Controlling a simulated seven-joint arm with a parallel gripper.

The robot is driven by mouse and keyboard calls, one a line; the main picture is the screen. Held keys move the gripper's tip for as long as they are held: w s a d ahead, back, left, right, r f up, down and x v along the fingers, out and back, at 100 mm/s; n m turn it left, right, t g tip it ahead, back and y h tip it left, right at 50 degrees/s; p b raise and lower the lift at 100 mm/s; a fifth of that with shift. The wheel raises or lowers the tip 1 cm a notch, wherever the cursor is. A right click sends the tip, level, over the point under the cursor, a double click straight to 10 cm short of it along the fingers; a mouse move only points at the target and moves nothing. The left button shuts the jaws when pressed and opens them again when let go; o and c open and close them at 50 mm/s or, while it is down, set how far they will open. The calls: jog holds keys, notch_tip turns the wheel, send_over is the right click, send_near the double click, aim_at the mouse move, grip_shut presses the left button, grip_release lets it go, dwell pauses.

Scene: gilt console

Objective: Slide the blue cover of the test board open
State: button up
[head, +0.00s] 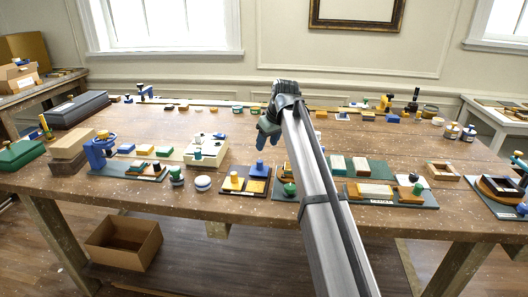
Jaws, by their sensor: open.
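My gripper (268,129) hangs over the middle of the table, open, with nothing seen between its fingers. In front of it and to the left is a cream board (205,157) with a green knob, small dark knobs and a small blue piece (220,135) at its back edge. A dark flat board (228,193) nearer the front edge carries yellow blocks and a blue knobbed piece (258,169). I cannot tell which of these is the test board, or whether either blue piece is its cover. The gripper touches neither board.
A blue clamp-like stand (98,151) is at left. Boards with blocks (375,192) lie right of my arm, which hides part of the table. Small items line the back. Bare wood shows behind the cream board.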

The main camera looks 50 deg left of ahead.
jog(key=shift+v, duration=2)
